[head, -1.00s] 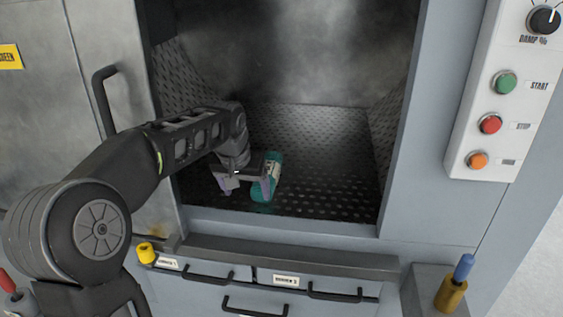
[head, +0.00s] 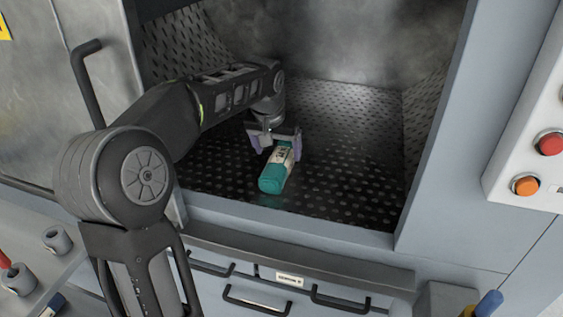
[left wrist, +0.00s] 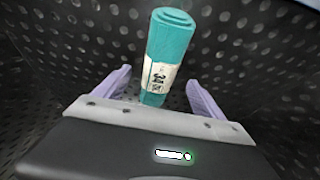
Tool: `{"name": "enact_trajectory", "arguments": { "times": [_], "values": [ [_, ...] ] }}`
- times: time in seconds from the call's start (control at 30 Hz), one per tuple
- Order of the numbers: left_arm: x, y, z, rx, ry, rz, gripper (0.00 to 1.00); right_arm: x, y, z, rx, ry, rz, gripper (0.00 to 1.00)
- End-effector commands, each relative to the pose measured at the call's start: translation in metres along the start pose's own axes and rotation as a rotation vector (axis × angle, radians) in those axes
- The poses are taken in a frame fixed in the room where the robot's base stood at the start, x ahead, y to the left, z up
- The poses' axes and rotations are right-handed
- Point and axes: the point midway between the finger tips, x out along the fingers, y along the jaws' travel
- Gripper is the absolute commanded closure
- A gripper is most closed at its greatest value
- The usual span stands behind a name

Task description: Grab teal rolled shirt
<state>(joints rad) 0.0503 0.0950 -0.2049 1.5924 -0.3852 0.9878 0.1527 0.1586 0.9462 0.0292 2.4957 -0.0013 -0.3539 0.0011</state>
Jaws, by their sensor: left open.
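The teal rolled shirt (head: 273,180) lies on the perforated floor inside the washer chamber, with a white printed band around it. My left gripper (head: 277,146) is inside the chamber at the shirt's far end, open, with its lilac fingers spread. In the left wrist view the shirt (left wrist: 170,45) points away from the gripper (left wrist: 158,88). Its near end lies between the two fingers, with a gap visible on both sides. My right gripper is not in view.
The chamber's front sill (head: 300,225) and right frame edge (head: 440,130) bound the opening. A door handle (head: 84,85) stands at the left. A control panel with a red button (head: 549,142) is at the right. Free perforated floor (head: 345,165) lies right of the shirt.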

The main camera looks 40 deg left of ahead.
Motion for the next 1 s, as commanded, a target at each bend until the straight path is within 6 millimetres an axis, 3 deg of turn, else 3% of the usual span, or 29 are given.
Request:
{"name": "enact_trajectory", "arguments": {
  "times": [0.43,0.8,1.0],
  "values": [
    [0.011,0.0,0.0,0.0,-0.001,0.0,0.2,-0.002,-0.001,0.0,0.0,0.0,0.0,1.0],
    [0.057,0.0,0.001,-0.001,-0.001,0.0,0.2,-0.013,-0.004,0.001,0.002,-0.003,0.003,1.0],
    [0.06,0.0,0.001,-0.001,0.001,0.0,0.2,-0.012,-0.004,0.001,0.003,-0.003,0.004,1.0]
  ]
}}
